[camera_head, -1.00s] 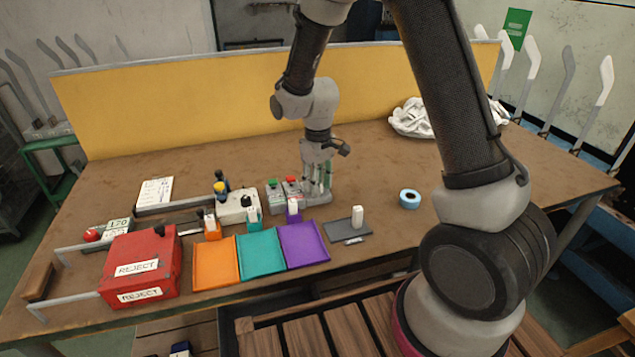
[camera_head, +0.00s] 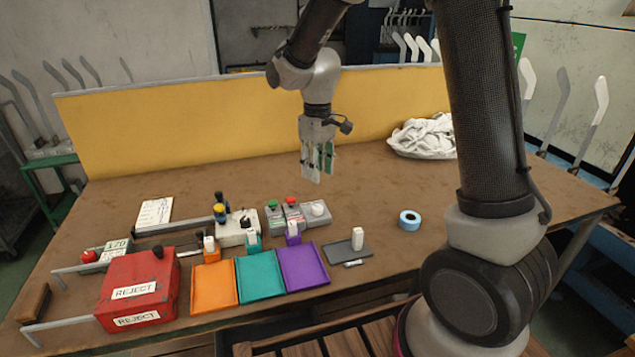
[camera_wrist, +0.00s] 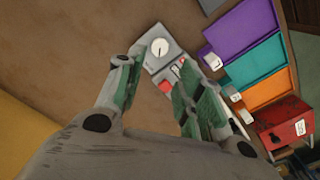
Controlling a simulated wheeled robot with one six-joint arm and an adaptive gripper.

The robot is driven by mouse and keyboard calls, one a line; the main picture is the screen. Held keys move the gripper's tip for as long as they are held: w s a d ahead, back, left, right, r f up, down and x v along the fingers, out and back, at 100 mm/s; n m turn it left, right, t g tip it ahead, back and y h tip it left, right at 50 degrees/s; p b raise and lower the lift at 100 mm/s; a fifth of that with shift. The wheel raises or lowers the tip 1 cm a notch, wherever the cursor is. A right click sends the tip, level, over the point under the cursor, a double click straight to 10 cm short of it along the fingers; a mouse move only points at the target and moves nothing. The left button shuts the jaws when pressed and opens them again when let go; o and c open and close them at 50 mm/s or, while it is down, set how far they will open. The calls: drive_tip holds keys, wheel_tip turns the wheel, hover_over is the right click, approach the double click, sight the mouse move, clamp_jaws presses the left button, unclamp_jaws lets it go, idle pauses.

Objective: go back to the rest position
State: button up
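My gripper (camera_head: 318,172) hangs from the arm above the back middle of the brown table (camera_head: 400,190), pointing down. In the wrist view its two green-padded fingers (camera_wrist: 148,95) stand apart with nothing between them. Below and in front of it in the head view is a grey control box with a green and a red button (camera_head: 290,210), beside a unit with a round white top (camera_head: 318,209). The round white top also shows beyond the fingertips in the wrist view (camera_wrist: 160,47). The gripper touches none of these.
Orange (camera_head: 214,287), teal (camera_head: 260,275) and purple (camera_head: 304,267) trays line the front edge. A red reject box (camera_head: 137,291) stands at the left. Blue tape (camera_head: 410,218) and a white cloth pile (camera_head: 424,137) are at the right. A yellow panel (camera_head: 180,115) closes the back.

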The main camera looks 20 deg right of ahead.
drive_tip(key=shift+r, duration=0.3)
drive_tip(key=s+d+r+m+t, duration=0.1)
drive_tip(key=s+d+r, duration=0.3)
drive_tip(key=s, duration=0.4)
drive_tip(key=s+d+r+m+t, duration=0.2)
drive_tip(key=s+d+r, duration=0.3)
drive_tip(key=s, duration=0.3)
drive_tip(key=s+d+r+m+t, duration=0.1)
drive_tip(key=s+d+r+m, duration=0.2)
drive_tip(key=s, duration=0.6)
wheel_tip(320, 180, up, 2)
drive_tip(key=d, duration=0.2)
drive_tip(key=shift+d+m, duration=0.3)
drive_tip(key=shift+d, duration=0.1)
